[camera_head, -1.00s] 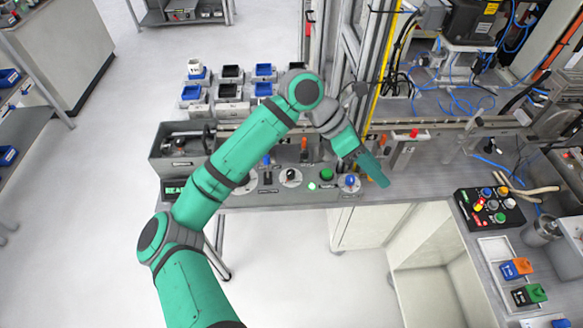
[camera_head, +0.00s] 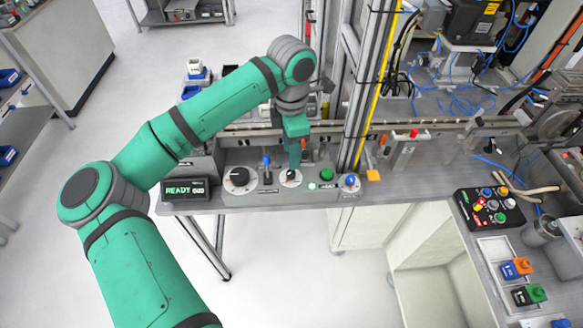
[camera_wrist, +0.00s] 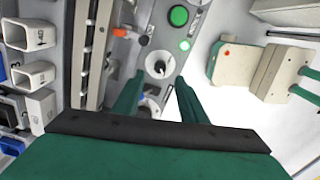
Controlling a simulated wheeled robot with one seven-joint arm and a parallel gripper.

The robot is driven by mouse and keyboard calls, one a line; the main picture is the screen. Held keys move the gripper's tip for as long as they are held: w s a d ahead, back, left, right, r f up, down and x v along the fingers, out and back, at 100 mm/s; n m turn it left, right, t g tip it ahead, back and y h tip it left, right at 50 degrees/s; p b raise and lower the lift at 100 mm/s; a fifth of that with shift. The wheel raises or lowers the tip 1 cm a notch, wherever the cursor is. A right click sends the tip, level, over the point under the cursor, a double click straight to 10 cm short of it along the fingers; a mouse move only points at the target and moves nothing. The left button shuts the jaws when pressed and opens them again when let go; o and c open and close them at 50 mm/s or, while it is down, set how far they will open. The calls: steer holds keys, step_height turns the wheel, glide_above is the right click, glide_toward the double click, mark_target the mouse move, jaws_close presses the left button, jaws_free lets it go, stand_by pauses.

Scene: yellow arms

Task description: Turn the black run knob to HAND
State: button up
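The black run knob (camera_head: 290,175) sits on a round white dial on the grey control panel (camera_head: 215,195). It also shows in the wrist view (camera_wrist: 146,68), just ahead of the fingertips. Its label is too small to read, so its setting cannot be told. My gripper (camera_head: 294,160) points down at this dial in the head view, where a finger partly hides the knob. In the wrist view my gripper (camera_wrist: 160,78) has its two green fingers spread apart with nothing held between them. Contact with the knob cannot be told.
A small lit green lamp (camera_head: 312,186), a green button (camera_head: 326,175) and a blue knob (camera_head: 350,181) stand right of the dial. A blue-tipped lever (camera_head: 267,168) and a larger black knob (camera_head: 238,177) are left. A display (camera_head: 186,189) reads READY. A yellow-edged post (camera_head: 366,120) rises behind.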

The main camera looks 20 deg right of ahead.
mark_target(292, 172)
step_height(292, 172, down, 8)
steer(key=shift+r, duration=0.25)
jaws_close()
